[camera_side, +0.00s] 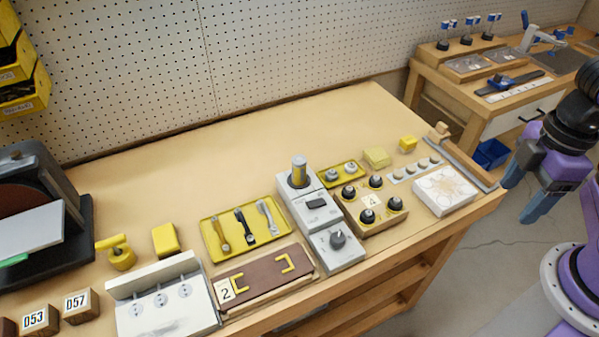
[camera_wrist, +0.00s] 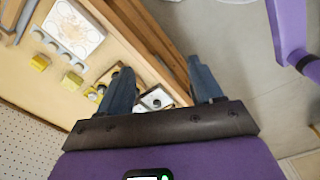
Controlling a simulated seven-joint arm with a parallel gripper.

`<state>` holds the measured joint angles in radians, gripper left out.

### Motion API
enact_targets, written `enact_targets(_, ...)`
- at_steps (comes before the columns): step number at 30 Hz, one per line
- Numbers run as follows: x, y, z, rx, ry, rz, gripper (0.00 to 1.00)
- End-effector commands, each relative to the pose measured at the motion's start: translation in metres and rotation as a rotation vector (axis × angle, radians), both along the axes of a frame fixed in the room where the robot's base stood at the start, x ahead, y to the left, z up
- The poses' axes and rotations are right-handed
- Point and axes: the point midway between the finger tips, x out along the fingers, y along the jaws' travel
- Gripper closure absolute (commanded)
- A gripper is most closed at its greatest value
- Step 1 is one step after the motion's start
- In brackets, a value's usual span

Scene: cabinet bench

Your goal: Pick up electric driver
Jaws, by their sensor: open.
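I cannot tell for sure which thing is the electric driver. A yellow tool-like thing (camera_side: 118,252) with a side handle lies on the bench at the left in the side view. A yellow tray (camera_side: 213,250) holds three hand tools (camera_side: 244,226). My gripper (camera_side: 523,197) is open and empty, off the bench's right end and apart from all of these. Its two blue fingers also show in the wrist view (camera_wrist: 160,68), spread apart over the bench edge.
A box with black knobs (camera_side: 377,222), a white patterned panel (camera_side: 445,190) and small yellow blocks (camera_side: 377,157) fill the bench's right part. A brown board with yellow handles (camera_side: 262,274) lies in front. A second bench (camera_side: 452,92) stands behind right. The back of the bench is clear.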

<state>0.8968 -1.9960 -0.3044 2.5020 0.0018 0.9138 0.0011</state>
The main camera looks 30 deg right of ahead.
Motion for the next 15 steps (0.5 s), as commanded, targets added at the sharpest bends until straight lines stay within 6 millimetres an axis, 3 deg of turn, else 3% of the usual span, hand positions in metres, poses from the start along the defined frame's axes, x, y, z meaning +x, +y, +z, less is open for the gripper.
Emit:
enact_targets(5,0.014,0.013,0.004,-0.001,0.003,-0.102,0.35)
enact_targets(15,0.101,0.086,0.024,-0.001,0.018,-0.749,0.35)
